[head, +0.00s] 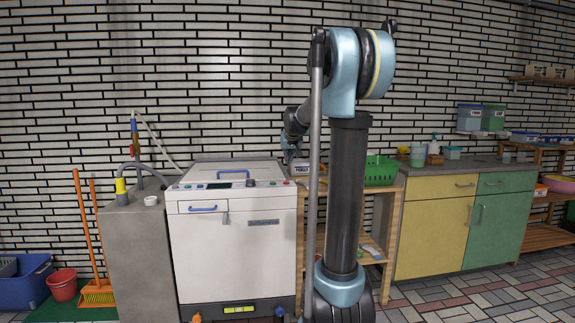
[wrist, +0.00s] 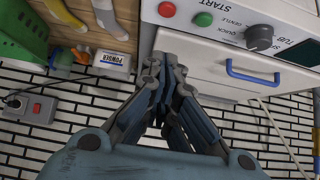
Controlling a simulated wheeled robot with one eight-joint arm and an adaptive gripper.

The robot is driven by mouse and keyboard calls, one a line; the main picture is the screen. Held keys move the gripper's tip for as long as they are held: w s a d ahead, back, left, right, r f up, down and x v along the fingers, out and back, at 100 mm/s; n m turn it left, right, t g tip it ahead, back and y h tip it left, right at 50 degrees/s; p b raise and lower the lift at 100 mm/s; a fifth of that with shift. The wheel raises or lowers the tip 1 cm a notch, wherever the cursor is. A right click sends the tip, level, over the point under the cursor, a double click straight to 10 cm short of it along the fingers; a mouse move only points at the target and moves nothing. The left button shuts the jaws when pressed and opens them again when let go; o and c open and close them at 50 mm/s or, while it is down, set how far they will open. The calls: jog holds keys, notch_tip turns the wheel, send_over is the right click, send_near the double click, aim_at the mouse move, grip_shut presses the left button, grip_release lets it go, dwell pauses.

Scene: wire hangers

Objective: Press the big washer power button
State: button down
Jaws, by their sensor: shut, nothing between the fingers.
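The big white washer (head: 235,245) stands left of my arm in the head view, with its control panel along the top front edge. In the wrist view, a red button (wrist: 167,9) and a green button (wrist: 204,19) sit on the panel beside a dark knob (wrist: 259,37). START is printed near the green button; no power label is readable. My gripper (wrist: 168,70) is shut and empty, its fingertips appearing just below the panel end with the buttons and apart from them. In the head view, my gripper (head: 290,157) is small, above the washer's right end.
A powder box (head: 306,168) and green basket (head: 381,170) stand on the wooden shelf unit (head: 390,215) right of the washer. A grey block (head: 138,250) with a hose is on its left. A blue handle (head: 233,172) is on the washer's lid. A brick wall stands behind.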

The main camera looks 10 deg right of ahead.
jog(key=x, duration=0.8)
jog(key=shift+w+f, duration=0.15)
jog(key=shift+f, duration=0.05)
notch_tip(320, 180, down, 2)
jog(key=shift+f, duration=0.9)
jog(key=shift+f, duration=0.15)
